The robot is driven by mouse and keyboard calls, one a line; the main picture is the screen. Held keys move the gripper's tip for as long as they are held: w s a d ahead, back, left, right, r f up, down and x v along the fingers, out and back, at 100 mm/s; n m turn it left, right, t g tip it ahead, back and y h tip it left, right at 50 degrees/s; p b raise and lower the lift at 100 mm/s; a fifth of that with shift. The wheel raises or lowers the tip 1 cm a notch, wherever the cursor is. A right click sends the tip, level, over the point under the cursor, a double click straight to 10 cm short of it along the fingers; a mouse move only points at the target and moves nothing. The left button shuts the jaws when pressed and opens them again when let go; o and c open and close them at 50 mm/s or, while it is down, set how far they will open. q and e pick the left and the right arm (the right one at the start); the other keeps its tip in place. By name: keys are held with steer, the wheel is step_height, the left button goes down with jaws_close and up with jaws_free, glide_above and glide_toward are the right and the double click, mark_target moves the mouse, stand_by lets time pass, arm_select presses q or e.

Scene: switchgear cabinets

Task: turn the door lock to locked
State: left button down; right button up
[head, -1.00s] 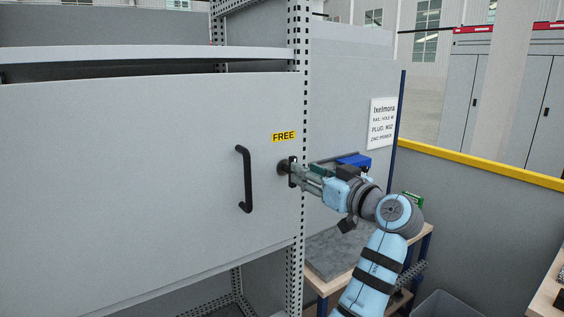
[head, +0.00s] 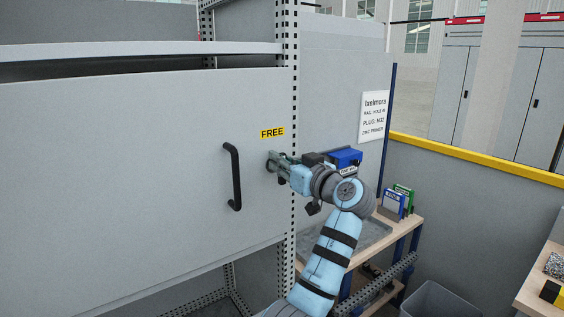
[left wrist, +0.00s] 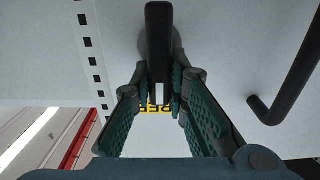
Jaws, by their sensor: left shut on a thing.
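The door lock is a dark knob with a black lever (left wrist: 159,45) near the right edge of the grey cabinet door (head: 120,170). In the head view the knob is mostly hidden behind my left gripper (head: 272,163). In the left wrist view, my left gripper (left wrist: 160,80) has its green fingers on both sides of the lever, shut on it. The lever stands upright in that picture. A yellow label reading FREE (head: 272,133) is above the lock; it shows upside down and partly covered in the wrist view (left wrist: 153,110). My right gripper is not in view.
A black bar handle (head: 234,177) stands out from the door left of the lock. A perforated post (head: 288,110) runs just right of the door edge. Behind my arm is a wooden bench (head: 405,228) with a blue device (head: 345,157). A yellow-topped partition (head: 470,155) stands right.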

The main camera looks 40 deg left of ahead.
arm_select(q)
steer(key=shift+m, duration=0.3)
steer(key=m+p, duration=0.1)
steer(key=m, duration=0.1)
steer(key=m+p, duration=0.2)
steer(key=shift+w+d, duration=0.15)
steer(key=shift+w, duration=0.25)
steer(key=shift+w+d+f+m+p, duration=0.1)
steer(key=shift+w+f+m+p, duration=0.15)
steer(key=shift+m+p, duration=1.55)
steer(key=shift+w+f+m+p, duration=0.1)
steer(key=shift+f+m+p, duration=0.55)
steer(key=shift+m, duration=1.95)
steer(key=shift+w+d+f+m+p, duration=0.1)
steer(key=shift+w+m+p, duration=0.1)
steer(key=shift+m+p, duration=1.7)
steer(key=shift+m, duration=0.5)
steer(key=shift+b, duration=0.3)
steer(key=c, duration=1.6)
jaws_free()
steer(key=shift+o, duration=0.2)
